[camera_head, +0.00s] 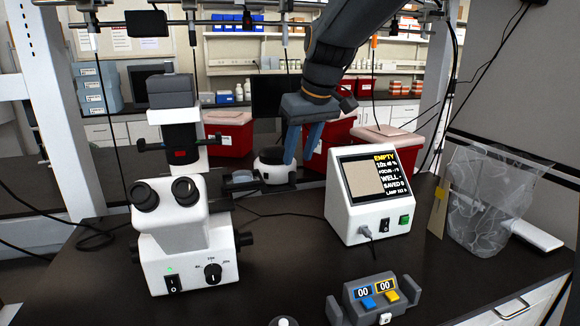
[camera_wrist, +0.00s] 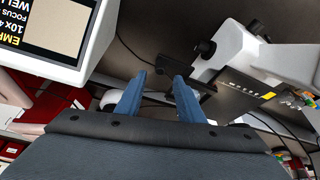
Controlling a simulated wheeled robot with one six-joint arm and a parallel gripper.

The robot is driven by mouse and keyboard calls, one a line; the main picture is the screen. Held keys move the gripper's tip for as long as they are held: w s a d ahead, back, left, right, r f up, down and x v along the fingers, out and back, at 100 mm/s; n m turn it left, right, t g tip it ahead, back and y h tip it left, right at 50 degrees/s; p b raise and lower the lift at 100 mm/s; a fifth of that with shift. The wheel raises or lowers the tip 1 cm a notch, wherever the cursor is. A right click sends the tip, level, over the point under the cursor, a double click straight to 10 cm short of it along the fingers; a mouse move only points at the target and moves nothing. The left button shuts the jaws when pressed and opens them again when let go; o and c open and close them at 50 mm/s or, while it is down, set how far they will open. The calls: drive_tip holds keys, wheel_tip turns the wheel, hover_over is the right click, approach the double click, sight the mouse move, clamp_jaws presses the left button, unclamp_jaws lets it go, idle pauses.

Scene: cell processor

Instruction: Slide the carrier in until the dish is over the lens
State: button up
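The microscope (camera_head: 190,225) stands at the left of the bench. A dark stage-like part (camera_head: 240,186) sticks out to its right, with a small grey piece (camera_head: 243,176) on it; I cannot tell if this is the carrier or the dish. My gripper (camera_head: 298,162) hangs to the right of that part, blue fingers pointing down, apart and empty. In the wrist view my gripper (camera_wrist: 160,76) shows its fingers spread, with a dark flat part (camera_wrist: 172,84) beyond the tips, towards the microscope (camera_wrist: 245,60). The lens is hidden.
A white monitor box (camera_head: 370,195) reading EMPTY stands to the right of my gripper. A white round device with a dark top (camera_head: 272,172) sits just behind the fingers. A grey two-display button box (camera_head: 375,296) is at the front. Bare bench lies between.

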sight(292, 172)
drive_tip(key=shift+p+x, duration=1.05)
drive_tip(key=shift+x, duration=2.7)
drive_tip(key=shift+w+a, duration=0.1)
drive_tip(key=shift+w, duration=0.05)
drive_tip(key=shift+r, duration=0.1)
clamp_jaws()
